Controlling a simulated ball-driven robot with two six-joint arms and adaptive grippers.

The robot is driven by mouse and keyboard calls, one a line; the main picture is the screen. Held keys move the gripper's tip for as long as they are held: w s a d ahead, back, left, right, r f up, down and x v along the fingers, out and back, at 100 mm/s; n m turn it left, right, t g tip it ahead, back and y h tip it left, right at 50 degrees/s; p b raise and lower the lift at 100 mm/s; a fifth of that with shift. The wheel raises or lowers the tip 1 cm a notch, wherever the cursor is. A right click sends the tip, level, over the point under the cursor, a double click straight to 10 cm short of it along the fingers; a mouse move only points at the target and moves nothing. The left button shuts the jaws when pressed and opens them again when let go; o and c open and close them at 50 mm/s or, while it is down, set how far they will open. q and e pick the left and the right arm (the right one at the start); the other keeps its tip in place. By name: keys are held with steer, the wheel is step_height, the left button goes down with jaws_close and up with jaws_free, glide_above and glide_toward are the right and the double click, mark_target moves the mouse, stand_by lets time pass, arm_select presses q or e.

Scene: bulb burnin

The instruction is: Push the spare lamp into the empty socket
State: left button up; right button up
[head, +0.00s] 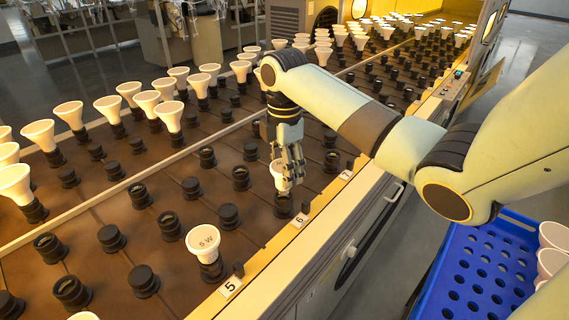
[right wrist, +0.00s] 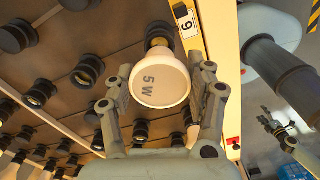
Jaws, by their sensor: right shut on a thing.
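The spare lamp (head: 277,174) is a white cone with a round face marked "5 W", which shows in the right wrist view (right wrist: 160,82). My right gripper (head: 288,178) is shut around it, with fingers on both sides of the cone. The lamp is over a black socket (head: 284,206) at the front edge of the board, beside the label 6 (head: 299,221). The socket also shows behind the lamp in the right wrist view (right wrist: 158,34).
A lit-face-up white lamp (head: 204,242) stands in the socket by label 5 (head: 230,286). Several empty black sockets surround the area, with rows of white lamps behind. A blue perforated crate (head: 478,262) holding white lamps is at the lower right.

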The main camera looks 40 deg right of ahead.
steer(key=shift+f+b, duration=0.45)
steer(key=shift+f, duration=0.85)
steer(key=o, duration=1.2)
steer(key=shift+o, duration=0.2)
step_height(320, 180, up, 7)
steer(key=shift+r, duration=0.2)
